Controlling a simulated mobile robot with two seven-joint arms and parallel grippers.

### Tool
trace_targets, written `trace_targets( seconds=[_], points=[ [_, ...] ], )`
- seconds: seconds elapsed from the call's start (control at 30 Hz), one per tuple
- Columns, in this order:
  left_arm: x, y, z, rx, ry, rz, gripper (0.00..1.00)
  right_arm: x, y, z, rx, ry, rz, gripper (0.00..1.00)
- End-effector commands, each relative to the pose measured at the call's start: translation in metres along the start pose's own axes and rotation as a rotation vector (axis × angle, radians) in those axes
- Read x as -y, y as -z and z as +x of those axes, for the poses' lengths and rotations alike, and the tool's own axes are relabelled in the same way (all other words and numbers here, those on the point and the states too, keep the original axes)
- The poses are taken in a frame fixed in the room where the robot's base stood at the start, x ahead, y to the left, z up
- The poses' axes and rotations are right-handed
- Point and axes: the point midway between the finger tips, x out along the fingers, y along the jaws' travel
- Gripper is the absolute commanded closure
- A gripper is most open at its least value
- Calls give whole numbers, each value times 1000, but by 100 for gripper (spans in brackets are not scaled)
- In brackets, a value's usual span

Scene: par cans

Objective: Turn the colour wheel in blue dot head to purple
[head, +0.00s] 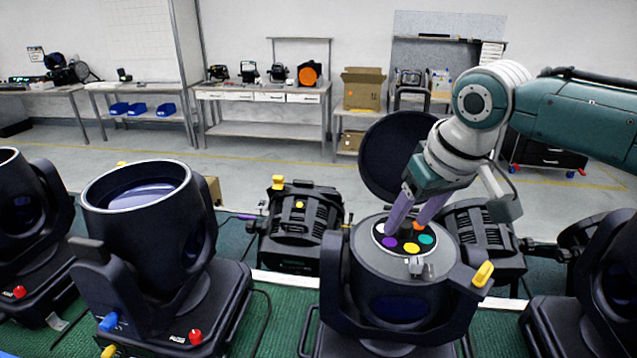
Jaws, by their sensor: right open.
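The black lamp head (400,275) in front of me at centre right has its round lid (385,150) swung open at the back. Its colour wheel (403,235) lies face up in the top, with white, purple (390,243), yellow (411,248), teal and orange dots. A small silver tab (416,266) sits at the front rim, nearest the yellow dot. I cannot make out a blue dot marking on this head. My right gripper (406,222) reaches down with its purple fingers apart over the far side of the wheel; whether they touch it is unclear. My left gripper is not in view.
Another lamp head (140,215), with a blue knob (108,322), stands to the left. More heads stand at the far left (25,230) and right edge (610,280). Black par cans (300,225) lie behind the open head. A yellow lever (483,273) sticks out at its right.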

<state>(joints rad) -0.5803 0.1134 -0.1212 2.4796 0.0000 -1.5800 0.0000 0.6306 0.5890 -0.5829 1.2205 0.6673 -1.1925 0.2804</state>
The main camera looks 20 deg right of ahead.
Motion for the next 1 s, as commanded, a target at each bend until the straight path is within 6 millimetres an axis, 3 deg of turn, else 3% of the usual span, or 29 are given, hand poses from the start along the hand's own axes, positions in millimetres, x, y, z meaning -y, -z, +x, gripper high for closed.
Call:
trace_targets(
  seconds=[0.33,0.83,1.0],
  points=[
    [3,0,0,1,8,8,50,0,0,3,-1,0,-1,42],
    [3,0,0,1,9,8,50,0,0,3,0,1,-1,98],
    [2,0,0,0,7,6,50,0,0,3,0,1,-1,100]
  ],
)
